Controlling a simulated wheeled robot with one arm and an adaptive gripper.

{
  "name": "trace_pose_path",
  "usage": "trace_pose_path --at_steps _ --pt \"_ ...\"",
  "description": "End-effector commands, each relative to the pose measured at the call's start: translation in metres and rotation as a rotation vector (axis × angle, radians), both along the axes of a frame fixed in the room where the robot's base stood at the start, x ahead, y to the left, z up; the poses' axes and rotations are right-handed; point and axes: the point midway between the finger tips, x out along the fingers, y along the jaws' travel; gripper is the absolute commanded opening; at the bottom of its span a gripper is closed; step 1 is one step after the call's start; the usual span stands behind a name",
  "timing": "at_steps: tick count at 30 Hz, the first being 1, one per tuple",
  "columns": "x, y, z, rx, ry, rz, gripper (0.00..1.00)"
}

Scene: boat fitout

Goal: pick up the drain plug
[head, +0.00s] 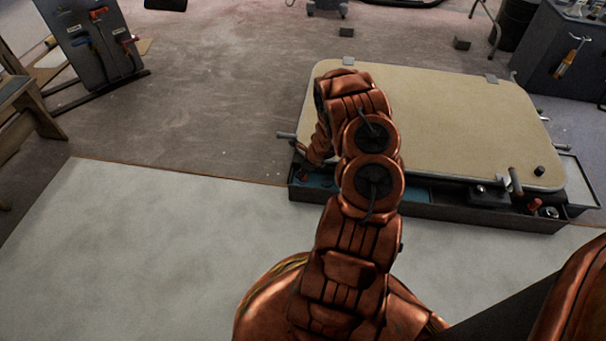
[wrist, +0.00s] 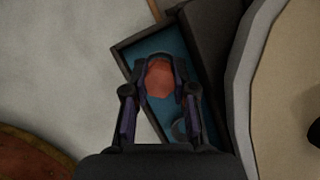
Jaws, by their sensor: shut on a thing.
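The drain plug (wrist: 159,80) appears in the wrist view as an orange-red piece between my fingertips. My gripper (wrist: 160,70) is shut on it, with a dark finger on each side. They are over the blue-lined compartment of a dark tray (wrist: 125,54). I cannot tell whether the plug still touches the tray floor. In the head view my arm hides most of my gripper, and a small red bit (head: 303,176) shows at the left end of the tray.
A large beige hatch panel (head: 450,125) lies behind and above the tray (head: 440,208), with handles at its edges. A grey ring (wrist: 180,130) lies in the blue compartment. Other small parts (head: 535,206) sit at the tray's right end. Pale floor at left is clear.

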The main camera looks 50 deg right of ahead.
Motion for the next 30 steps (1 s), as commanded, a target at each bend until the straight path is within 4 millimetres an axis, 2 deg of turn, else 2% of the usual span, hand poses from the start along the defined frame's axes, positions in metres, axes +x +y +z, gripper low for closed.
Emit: trace_pose_path --at_steps 6,16,30 --pt "0.0 -0.001 0.034 -0.001 -0.001 0.0 0.0" --pt "-0.035 0.016 0.034 0.001 0.002 -0.001 0.0" --pt "-0.109 0.051 0.04 0.003 0.006 0.001 0.0"
